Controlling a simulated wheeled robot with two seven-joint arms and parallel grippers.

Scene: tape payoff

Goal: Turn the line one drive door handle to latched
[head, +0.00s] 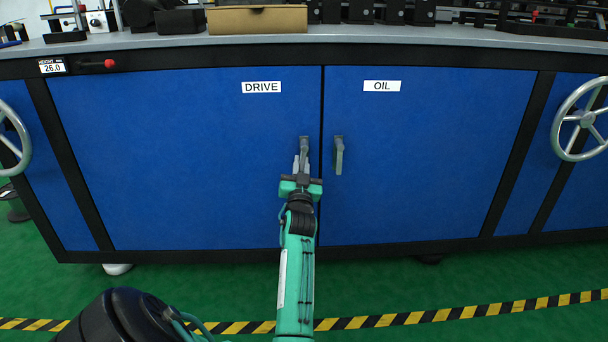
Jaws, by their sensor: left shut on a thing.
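The drive door (180,160) is the blue left panel with a white DRIVE label (261,87). Its grey handle (304,145) sits near the door's right edge and hangs roughly straight down. My left gripper (301,163) is shut on the lower part of this handle, and its fingers hide some of it. The door looks closed, flush with its neighbour. My right gripper is not in view.
The oil door (430,150) is beside it, with its own downward handle (338,155) close to my gripper's right. Handwheels (581,120) stick out at both sides. A cardboard box (257,20) sits on the top. Green floor with a striped line lies in front.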

